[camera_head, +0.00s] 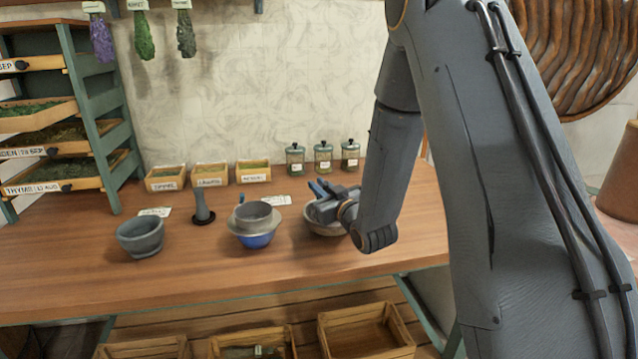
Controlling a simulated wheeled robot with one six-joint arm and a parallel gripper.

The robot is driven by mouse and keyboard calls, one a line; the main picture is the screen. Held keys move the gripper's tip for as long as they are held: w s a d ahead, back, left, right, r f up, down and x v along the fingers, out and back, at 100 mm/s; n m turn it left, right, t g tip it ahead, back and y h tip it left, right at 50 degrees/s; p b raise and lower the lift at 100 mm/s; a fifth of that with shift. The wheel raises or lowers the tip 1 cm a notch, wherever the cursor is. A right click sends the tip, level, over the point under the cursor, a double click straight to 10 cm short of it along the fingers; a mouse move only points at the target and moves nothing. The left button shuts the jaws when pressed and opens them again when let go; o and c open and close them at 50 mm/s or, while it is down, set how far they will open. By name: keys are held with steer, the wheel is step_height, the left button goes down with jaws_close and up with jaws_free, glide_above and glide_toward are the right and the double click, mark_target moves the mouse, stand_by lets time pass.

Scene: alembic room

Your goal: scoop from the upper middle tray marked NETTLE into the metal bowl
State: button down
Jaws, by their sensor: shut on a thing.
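My gripper (328,203) is at the right of the bench, low over a wide bowl (318,230) and partly covering it. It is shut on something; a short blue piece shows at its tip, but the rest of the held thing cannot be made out. A grey bowl (256,219) sits in a wider dish on a blue base, left of my gripper. I cannot tell which bowl is the metal one. The rack at the left holds several trays of herbs. Its second tray from the top (40,120) has dark green leaves; no NETTLE label can be read on it.
A grey mortar (140,240) and an upright pestle (202,208) stand on the left of the bench. Three small labelled boxes (210,182) and three lidded jars (323,160) line the wall. Paper cards lie on the bench. Its front left is clear.

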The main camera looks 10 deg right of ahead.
steer(key=shift+a+r+n+g+h+p, duration=0.1)
steer(key=shift+n+g+h+p, duration=0.65)
steer(key=shift+p, duration=1.45)
steer(key=shift+r+n+g+h+p, duration=0.1)
steer(key=shift+n+g+h+p, duration=0.25)
steer(key=shift+n+g+p, duration=1.3)
steer(key=g+h+p, duration=0.1)
steer(key=h+p, duration=0.1)
steer(key=p, duration=0.1)
steer(key=shift+g+p, duration=0.4)
steer(key=shift+n+g+h+p, duration=0.3)
steer(key=shift+p, duration=0.6)
steer(key=shift+f+h+p, duration=0.2)
steer(key=shift+h+p, duration=0.1)
steer(key=shift+p, duration=0.7)
steer(key=shift+r, duration=0.1)
steer(key=shift+r+p, duration=0.55)
steer(key=shift+p, duration=0.05)
steer(key=shift+b, duration=0.35)
steer(key=shift+w+f+b, duration=0.1)
steer(key=shift+b, duration=0.9)
steer(key=t+y+b, duration=0.1)
steer(key=b, duration=0.3)
